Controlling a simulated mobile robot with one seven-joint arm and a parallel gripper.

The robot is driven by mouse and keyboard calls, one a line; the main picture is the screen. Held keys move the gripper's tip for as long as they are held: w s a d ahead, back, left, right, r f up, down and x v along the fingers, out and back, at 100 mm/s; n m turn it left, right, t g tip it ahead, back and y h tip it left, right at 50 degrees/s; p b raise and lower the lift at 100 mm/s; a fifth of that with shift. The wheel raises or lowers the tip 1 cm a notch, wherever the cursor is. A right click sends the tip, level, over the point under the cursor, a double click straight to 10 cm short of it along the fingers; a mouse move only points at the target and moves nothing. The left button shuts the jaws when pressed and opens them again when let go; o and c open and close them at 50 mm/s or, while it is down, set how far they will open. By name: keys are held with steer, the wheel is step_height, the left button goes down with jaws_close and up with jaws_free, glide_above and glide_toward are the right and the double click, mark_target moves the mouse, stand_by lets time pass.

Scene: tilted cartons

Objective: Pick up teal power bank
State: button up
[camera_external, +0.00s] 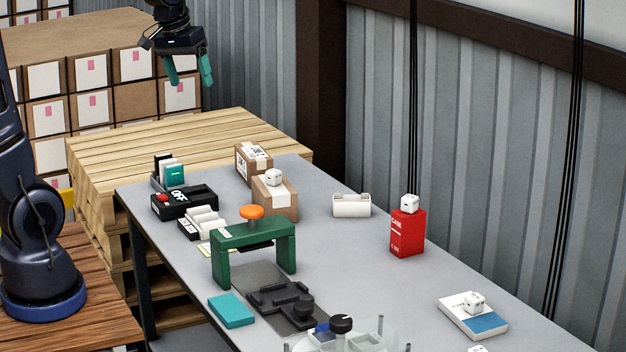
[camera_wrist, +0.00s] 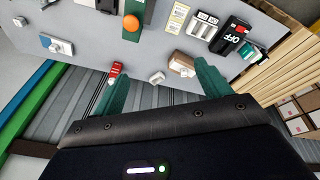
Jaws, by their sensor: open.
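A flat teal block (camera_external: 231,310), which looks like the power bank, lies on the grey table at the near left in the external view, in front of the green frame. I cannot make it out clearly in the wrist view. A smaller teal item (camera_external: 174,175) stands in a dark holder at the table's far left corner. My gripper (camera_external: 189,76) is open and empty, with teal fingers, high up beyond the table's far end and well apart from the block. Its two fingers also show spread in the wrist view (camera_wrist: 160,88).
A green frame (camera_external: 222,262) with an orange knob (camera_external: 251,211) stands beside a dark fixture (camera_external: 285,302). Cartons (camera_external: 274,198), a red box (camera_external: 407,234), a white holder (camera_external: 351,206) and a white-blue box (camera_external: 472,318) stand around. The table's middle right is clear.

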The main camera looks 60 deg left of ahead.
steer(key=w+a+f+n, duration=0.45)
steer(key=w+a, duration=0.35)
steer(key=a, duration=0.3)
steer(key=n+g, duration=0.3)
steer(key=n, duration=0.4)
glide_above(174, 166)
steer(key=f, duration=2.4)
steer(key=shift+w+d+f, duration=0.15)
steer(key=shift+w+f, duration=0.1)
steer(key=shift+w, duration=0.1)
steer(key=shift+s+a+f, duration=0.1)
steer(key=shift+a+f, duration=0.1)
steer(key=shift+f, duration=0.3)
step_height(174, 166, down, 5)
steer(key=shift+r, duration=0.1)
steer(key=shift+s+a+f, duration=0.1)
steer(key=shift+f, duration=1.25)
steer(key=shift+s+f, duration=0.1)
steer(key=shift+f, duration=1.2)
steer(key=c, duration=1.2)
